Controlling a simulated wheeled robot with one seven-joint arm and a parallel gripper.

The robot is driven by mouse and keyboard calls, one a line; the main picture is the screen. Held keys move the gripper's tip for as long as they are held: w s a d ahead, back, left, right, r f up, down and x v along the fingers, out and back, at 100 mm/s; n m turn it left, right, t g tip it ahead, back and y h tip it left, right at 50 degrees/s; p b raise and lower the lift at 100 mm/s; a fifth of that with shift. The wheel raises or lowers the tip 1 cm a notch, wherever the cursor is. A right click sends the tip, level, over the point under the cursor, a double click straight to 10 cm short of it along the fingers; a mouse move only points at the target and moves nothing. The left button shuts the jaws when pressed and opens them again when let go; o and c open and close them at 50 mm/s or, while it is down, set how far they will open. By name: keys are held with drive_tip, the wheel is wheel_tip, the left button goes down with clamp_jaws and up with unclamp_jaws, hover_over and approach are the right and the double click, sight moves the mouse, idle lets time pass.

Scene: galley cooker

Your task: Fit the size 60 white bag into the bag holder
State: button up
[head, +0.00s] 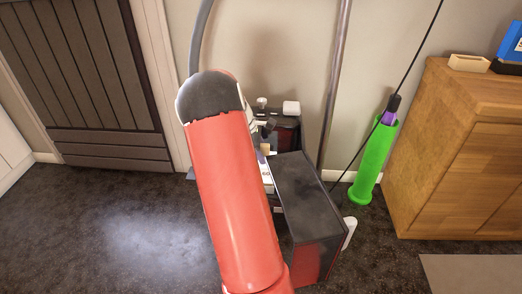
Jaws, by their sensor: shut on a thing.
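The white bag (267,178) shows as a narrow white strip with dark print that seems to read 60, just right of my red arm. My gripper (265,150) is mostly hidden behind my arm; a dark part and a small beige part show. It is shut on the bag, over a dark boxy machine (310,190) with red panels, which looks like an opened vacuum cleaner. I cannot make out the bag holder; my arm and the machine's raised dark panel hide much of the inside.
A metal tube (336,80) and a grey hose (198,38) rise behind the machine. A green cylinder (374,165) stands right of it, beside a wooden cabinet (470,150). A slatted dark door (85,80) is at left. Dark carpet (120,230) lies clear at front left.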

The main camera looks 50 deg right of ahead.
drive_tip(key=o, duration=1.4)
drive_tip(key=shift+f, duration=0.1)
drive_tip(key=shift+o, duration=0.5)
drive_tip(key=o, duration=0.5)
drive_tip(key=shift+o, duration=0.2)
drive_tip(key=p+v, duration=0.7)
drive_tip(key=v, duration=0.1)
drive_tip(key=shift+r, duration=0.25)
drive_tip(key=shift+w+a+r+p, duration=0.25)
drive_tip(key=shift+a+r+p, duration=0.05)
drive_tip(key=shift+r+p, duration=0.35)
